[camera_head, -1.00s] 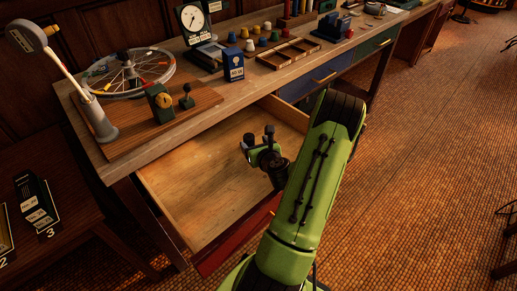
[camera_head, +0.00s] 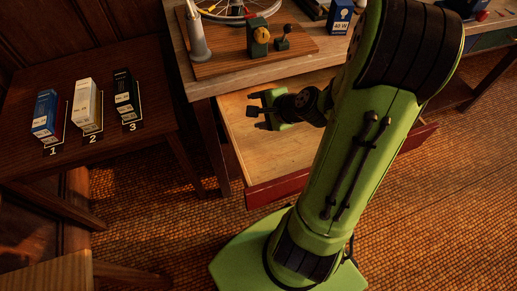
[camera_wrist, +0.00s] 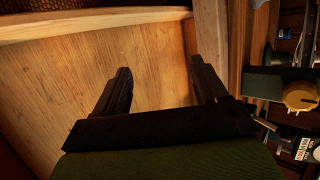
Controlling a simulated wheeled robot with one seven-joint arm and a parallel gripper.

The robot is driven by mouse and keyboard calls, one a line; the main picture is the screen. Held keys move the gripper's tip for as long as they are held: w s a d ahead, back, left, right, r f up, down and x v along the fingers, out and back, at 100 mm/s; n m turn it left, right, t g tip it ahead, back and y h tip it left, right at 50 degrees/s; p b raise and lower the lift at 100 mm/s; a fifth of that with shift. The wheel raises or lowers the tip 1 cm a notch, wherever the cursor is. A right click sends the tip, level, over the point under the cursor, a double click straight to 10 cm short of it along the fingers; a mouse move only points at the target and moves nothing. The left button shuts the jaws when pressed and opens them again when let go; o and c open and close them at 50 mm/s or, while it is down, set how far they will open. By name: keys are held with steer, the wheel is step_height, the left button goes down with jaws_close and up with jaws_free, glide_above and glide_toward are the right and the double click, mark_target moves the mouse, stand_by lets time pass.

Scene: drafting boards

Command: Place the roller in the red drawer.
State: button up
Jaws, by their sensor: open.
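The red drawer (camera_head: 292,188) is pulled open under the workbench. Its pale wooden inside shows bare in the head view and also fills much of the wrist view (camera_wrist: 60,80); the part behind my arm is hidden. My gripper (camera_head: 254,104) is open and empty, over the drawer's inside near its left side. Its two dark fingers stand apart in the wrist view (camera_wrist: 160,68), with nothing between them. I cannot pick out a roller in any view.
A dark side table (camera_head: 130,155) at left bears a blue box (camera_head: 45,113), a white box (camera_head: 86,105) and a dark box (camera_head: 123,93), by marks 1, 2 and 3. The workbench (camera_head: 218,80) holds a wooden board (camera_head: 222,52) and a blue box (camera_head: 339,17).

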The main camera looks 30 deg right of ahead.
steer(key=s+a+r+n+g+h, duration=0.1)
steer(key=s+a+r+n+g, duration=0.2)
steer(key=s+a+r+n, duration=0.85)
steer(key=s+r+n, duration=0.1)
steer(key=s+n, duration=0.5)
steer(key=shift+a+n+g+h, duration=0.2)
steer(key=shift+n+g+h, duration=0.2)
steer(key=shift+n, duration=0.45)
steer(key=shift+r, duration=0.1)
